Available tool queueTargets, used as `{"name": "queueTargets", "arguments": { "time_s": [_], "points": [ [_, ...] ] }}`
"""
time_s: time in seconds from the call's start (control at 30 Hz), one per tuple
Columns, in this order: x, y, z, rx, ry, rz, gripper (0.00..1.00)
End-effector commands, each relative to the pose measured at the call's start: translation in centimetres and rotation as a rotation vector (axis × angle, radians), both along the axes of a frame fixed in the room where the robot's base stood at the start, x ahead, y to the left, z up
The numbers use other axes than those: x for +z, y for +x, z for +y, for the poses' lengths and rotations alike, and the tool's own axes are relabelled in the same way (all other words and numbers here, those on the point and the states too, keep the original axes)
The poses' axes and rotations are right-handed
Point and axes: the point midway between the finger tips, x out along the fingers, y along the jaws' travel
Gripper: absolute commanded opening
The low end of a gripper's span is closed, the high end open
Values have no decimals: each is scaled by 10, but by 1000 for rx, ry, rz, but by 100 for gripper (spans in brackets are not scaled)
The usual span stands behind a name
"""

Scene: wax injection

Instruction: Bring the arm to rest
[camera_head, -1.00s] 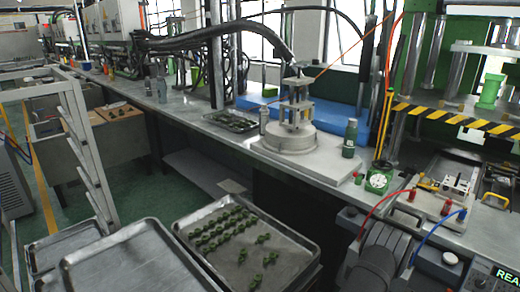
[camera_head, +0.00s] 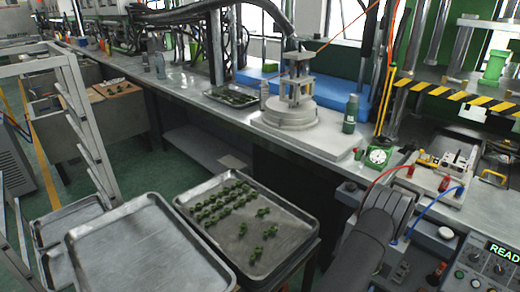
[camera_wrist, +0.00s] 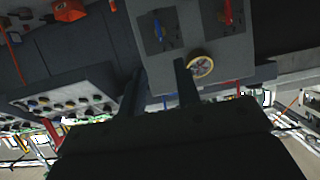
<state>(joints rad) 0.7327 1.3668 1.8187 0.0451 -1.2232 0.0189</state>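My gripper (camera_wrist: 157,85) shows in the wrist view as two dark fingers standing apart, with nothing visible between them. Its dark body fills the bottom of that view. Beyond the fingers is a grey panel (camera_wrist: 215,65) with red and blue connectors and a round yellow-rimmed part (camera_wrist: 199,68). In the head view a dark grey link of my arm (camera_head: 372,238) rises at the lower right, in front of the bench. The gripper's fingers do not show in that view.
A metal tray with several green pieces (camera_head: 190,247) lies at the front centre, beside an empty tray (camera_head: 140,250). A rack (camera_head: 85,125) stands left. The long bench (camera_head: 225,118) carries a round-based press (camera_head: 290,112), a green bottle (camera_head: 350,115) and a control box (camera_head: 490,270).

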Motion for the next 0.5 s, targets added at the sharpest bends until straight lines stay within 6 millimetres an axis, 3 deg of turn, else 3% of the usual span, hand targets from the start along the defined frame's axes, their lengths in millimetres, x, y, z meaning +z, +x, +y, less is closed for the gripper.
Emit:
{"name": "queueTargets", "arguments": {
  "time_s": [0.5],
  "points": [
    [-38,64,-64,0,0,0,30]
  ]
}}
